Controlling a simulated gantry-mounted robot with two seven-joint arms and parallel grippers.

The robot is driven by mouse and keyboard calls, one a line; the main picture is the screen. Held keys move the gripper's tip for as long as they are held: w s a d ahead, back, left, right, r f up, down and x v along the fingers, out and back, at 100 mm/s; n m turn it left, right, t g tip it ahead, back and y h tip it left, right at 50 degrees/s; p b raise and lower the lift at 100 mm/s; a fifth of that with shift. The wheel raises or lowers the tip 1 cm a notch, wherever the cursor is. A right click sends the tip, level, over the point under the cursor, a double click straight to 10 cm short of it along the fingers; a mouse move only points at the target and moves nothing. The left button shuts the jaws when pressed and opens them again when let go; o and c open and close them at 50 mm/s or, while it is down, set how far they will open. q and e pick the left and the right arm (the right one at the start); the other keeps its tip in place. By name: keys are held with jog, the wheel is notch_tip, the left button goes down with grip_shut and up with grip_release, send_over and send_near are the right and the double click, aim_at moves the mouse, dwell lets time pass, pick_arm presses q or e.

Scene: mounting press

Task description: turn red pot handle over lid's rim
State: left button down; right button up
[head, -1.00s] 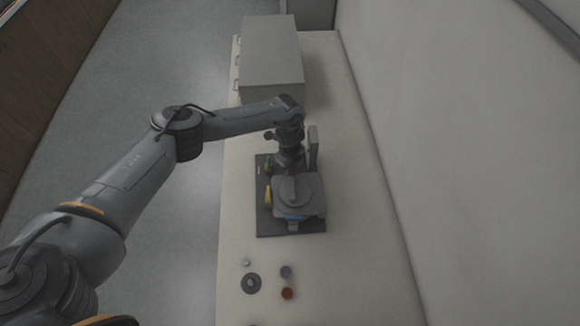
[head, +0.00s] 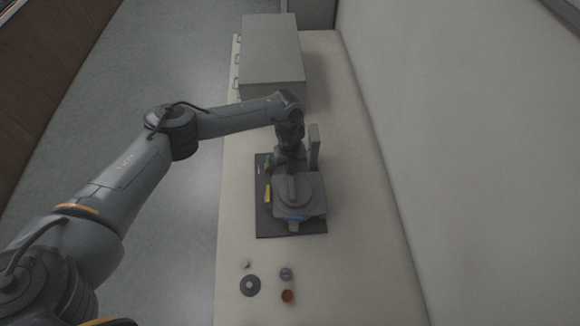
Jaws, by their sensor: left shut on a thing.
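The mounting press (head: 297,205) stands on a dark base plate (head: 262,225) on the bench, with a round grey lid on top. A small red part (head: 290,172), which looks like the red pot handle, shows at the far side of the lid. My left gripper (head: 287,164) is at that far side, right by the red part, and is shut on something. Its fingers are small and partly hidden, but the red part is the thing at their tips. My right gripper does not show.
A yellow part (head: 267,193) and a green part (head: 268,167) sit on the press's left side. A large grey box (head: 271,52) stands farther back. Small pieces, including a grey ring (head: 250,286) and a red one (head: 287,296), lie in front. A wall is at the right.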

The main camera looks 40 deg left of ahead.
pick_arm(q)
jog(key=shift+r, duration=0.1)
dwell(0.3)
jog(key=c, duration=1.2)
grip_release()
jog(key=shift+o, duration=0.2)
notch_tip(320, 180, up, 11)
